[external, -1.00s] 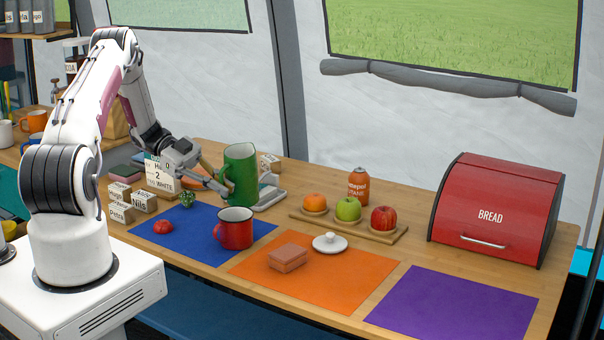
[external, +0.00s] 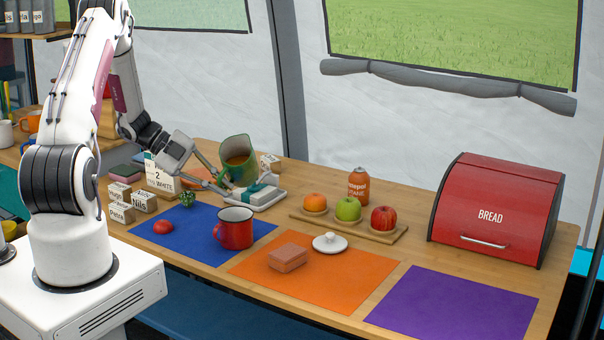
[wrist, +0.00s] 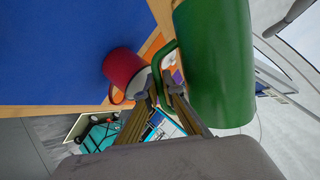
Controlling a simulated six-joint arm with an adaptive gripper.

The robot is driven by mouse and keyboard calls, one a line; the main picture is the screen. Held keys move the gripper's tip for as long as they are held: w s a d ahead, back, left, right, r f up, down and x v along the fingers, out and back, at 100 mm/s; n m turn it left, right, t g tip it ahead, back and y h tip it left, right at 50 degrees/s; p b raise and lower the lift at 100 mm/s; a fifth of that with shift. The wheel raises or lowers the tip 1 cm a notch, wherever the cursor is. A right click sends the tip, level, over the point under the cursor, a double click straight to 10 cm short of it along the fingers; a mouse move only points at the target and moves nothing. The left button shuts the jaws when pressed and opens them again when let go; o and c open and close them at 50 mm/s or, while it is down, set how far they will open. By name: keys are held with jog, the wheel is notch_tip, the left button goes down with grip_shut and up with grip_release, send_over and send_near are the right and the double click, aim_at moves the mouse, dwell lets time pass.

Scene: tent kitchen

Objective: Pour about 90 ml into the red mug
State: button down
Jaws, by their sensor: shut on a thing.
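The green jug (external: 230,176) is held in the air and tilted, its opening facing the external camera, with brown liquid showing inside. My gripper (external: 220,181) is shut on its handle; in the wrist view my fingertips (wrist: 167,84) close on the green handle, with the jug (wrist: 215,60) at the right. The red mug (external: 234,233) stands upright on the blue mat (external: 185,232), in front of and below the jug, apart from it. The mug also shows in the wrist view (wrist: 121,68). No stream is visible; what the mug holds cannot be told.
A tomato (external: 163,227) and a small green plant (external: 187,199) are left of the mug.

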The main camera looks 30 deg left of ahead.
jog(key=shift+w+a+f+m+t+y, duration=0.2)
jog(key=shift+w+f+m+t+y, duration=0.1)
jog(key=shift+f+m+t, duration=0.15)
jog(key=shift+w+a+r+m+t+y, duration=0.25)
jog(key=shift+w+m+t+y, duration=0.1)
jog(key=shift+t, duration=0.1)
jog(key=shift+m+t, duration=0.4)
jog(key=shift+t, duration=0.2)
jog(key=shift+w+a+f, duration=0.1)
jog(key=shift+w+f, duration=0.05)
jog(key=shift+f, duration=0.85)
jog(key=shift+w+a+f, duration=0.1)
jog(key=shift+w+f, duration=0.05)
jog(key=shift+f, duration=0.85)
jog(key=shift+d+r, duration=0.1)
jog(key=shift+w+a+r, duration=0.1)
jog(key=shift+w+a, duration=0.1)
jog(key=shift+a, duration=0.05)
jog(key=shift+r+m+t, duration=0.15)
jog(key=shift+m+t, duration=0.25)
jog(key=shift+t, duration=0.1)
